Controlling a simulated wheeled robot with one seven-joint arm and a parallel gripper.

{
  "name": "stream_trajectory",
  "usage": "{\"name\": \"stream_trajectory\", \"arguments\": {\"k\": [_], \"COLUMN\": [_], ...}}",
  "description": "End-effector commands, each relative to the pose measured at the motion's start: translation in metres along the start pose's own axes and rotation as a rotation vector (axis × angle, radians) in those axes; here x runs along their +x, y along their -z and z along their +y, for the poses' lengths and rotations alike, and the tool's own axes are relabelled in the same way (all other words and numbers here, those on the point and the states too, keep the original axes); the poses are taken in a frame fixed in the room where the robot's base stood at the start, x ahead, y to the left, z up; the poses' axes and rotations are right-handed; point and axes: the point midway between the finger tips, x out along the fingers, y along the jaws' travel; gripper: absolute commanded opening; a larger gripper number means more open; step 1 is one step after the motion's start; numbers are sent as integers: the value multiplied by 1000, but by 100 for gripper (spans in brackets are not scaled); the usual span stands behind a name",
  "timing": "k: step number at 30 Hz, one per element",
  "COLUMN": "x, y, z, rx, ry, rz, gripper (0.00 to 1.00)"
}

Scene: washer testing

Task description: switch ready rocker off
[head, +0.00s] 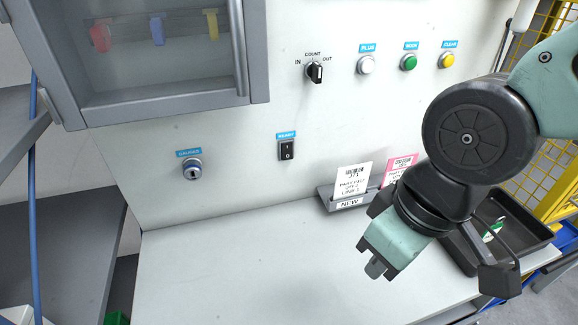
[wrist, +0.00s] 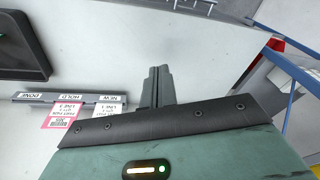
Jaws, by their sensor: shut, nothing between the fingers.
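The ready rocker (head: 287,150) is a small black upright switch on the white panel, under a blue label. Marks for I and O show on it, but I cannot tell which side is pressed in. My gripper (head: 376,270) is over the white worktop, to the right of and below the rocker, well apart from it. In the wrist view my gripper (wrist: 158,70) shows its two fingers together, with nothing between them. The rocker is not visible in the wrist view.
A key switch (head: 192,168), a rotary selector (head: 315,72) and white, green (head: 409,62) and yellow buttons share the panel. A grey card rack (head: 348,201) stands at the panel's foot. A black tray (head: 500,240) lies right. The worktop (head: 240,270) is clear at left.

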Motion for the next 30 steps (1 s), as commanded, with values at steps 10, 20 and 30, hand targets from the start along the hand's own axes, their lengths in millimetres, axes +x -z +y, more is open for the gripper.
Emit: {"name": "stream_trajectory", "arguments": {"k": [10, 20, 30], "x": [85, 84, 72], "y": [119, 160, 160], "z": [-11, 33, 46], "rx": [84, 215, 245], "ry": [5, -266, -360], "rz": [682, 1164, 1258], "gripper": [0, 0, 0]}}
